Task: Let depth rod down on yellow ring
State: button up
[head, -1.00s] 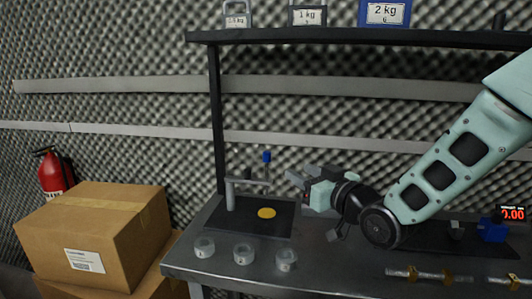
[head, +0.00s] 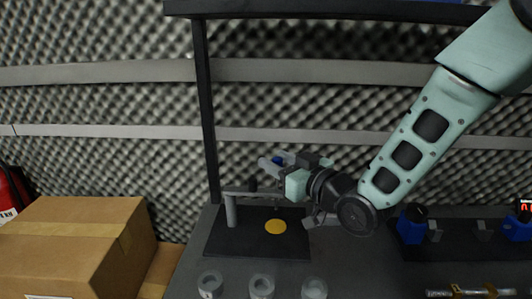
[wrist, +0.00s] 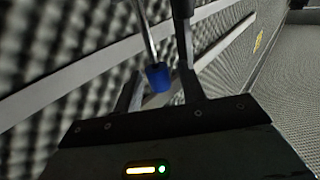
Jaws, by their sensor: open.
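The depth rod shows its blue knob (head: 280,160) just behind my gripper in the head view, and the gripper hides most of it. In the wrist view the blue knob (wrist: 158,77) and its thin metal shaft lie between my two fingers, with a gap beside them. My gripper (head: 272,164) is open at knob height, above the stand's arm. The grey stand (head: 231,211) has a post and a horizontal arm on a black base plate (head: 235,243). The yellow ring (head: 276,226) looks like a flat yellow disc on that plate, below my gripper.
A cardboard box (head: 70,245) is at the left. A dark upright (head: 207,110) and a shelf frame the back. Blue fixtures (head: 411,225) and a metal rod (head: 460,293) are at the right.

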jog(key=shift+w+a, duration=0.15)
jog(key=c, duration=0.7)
notch_tip(320, 180, down, 6)
jog(key=b, duration=0.6)
jog(key=shift+b, duration=0.35)
jog(key=shift+r, duration=0.1)
jog(key=o, duration=0.7)
